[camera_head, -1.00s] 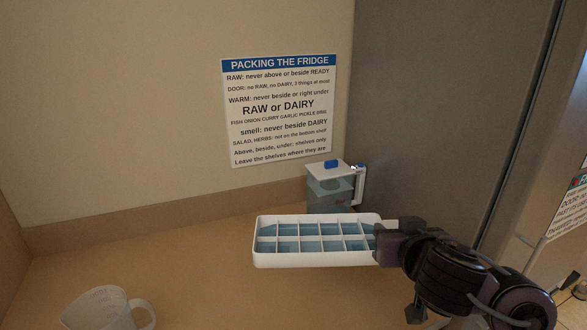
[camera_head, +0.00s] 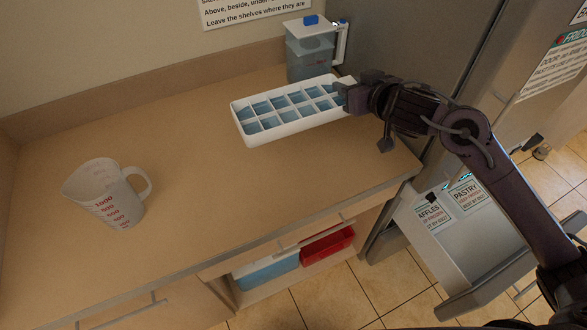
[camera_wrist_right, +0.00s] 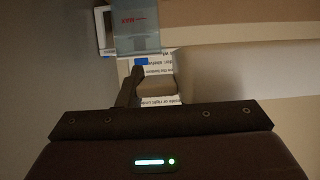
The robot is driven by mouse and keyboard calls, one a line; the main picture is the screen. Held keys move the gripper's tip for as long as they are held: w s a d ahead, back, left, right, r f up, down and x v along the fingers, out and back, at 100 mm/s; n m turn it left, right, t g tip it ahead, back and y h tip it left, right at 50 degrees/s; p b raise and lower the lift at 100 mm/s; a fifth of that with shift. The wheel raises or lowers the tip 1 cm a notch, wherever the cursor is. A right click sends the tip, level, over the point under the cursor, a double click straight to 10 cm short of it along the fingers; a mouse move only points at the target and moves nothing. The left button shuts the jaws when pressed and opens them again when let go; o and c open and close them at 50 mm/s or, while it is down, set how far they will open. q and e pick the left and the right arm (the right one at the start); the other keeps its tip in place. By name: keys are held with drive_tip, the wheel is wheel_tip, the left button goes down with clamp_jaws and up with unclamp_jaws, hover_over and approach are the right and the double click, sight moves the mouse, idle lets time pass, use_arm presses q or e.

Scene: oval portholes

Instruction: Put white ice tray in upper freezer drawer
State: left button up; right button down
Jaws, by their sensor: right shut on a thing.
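The white ice tray (camera_head: 291,122), its cells holding blue contents, is at the back right of the counter in the head view. My right gripper (camera_head: 345,97) is shut on the tray's right end. The tray looks nearly level over the counter, but I cannot tell the gap beneath it. An open freezer drawer (camera_head: 478,243) stands out low at the right, with waffle and pastry labels visible inside. My arm hides part of it. I cannot tell whether it is the upper drawer. My left gripper is not in view.
A clear jug with a white lid (camera_head: 312,52) stands just behind the tray, beside the grey fridge side (camera_head: 420,45). A white measuring cup (camera_head: 108,195) stands at the left. The counter (camera_head: 190,130) between is clear. Blue and red bins (camera_head: 327,245) sit below.

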drive_tip(key=shift+a, duration=0.1)
drive_tip(key=shift+f, duration=0.15)
hover_over(338, 155)
wheel_tip(338, 155, down, 15)
wheel_tip(338, 155, down, 3)
drive_tip(key=shift+a+r+p, duration=0.1)
drive_tip(key=shift+p, duration=0.45)
drive_tip(key=shift+f, duration=0.65)
drive_tip(key=shift+f, duration=0.2)
drive_tip(key=c, duration=1)
unclamp_jaws()
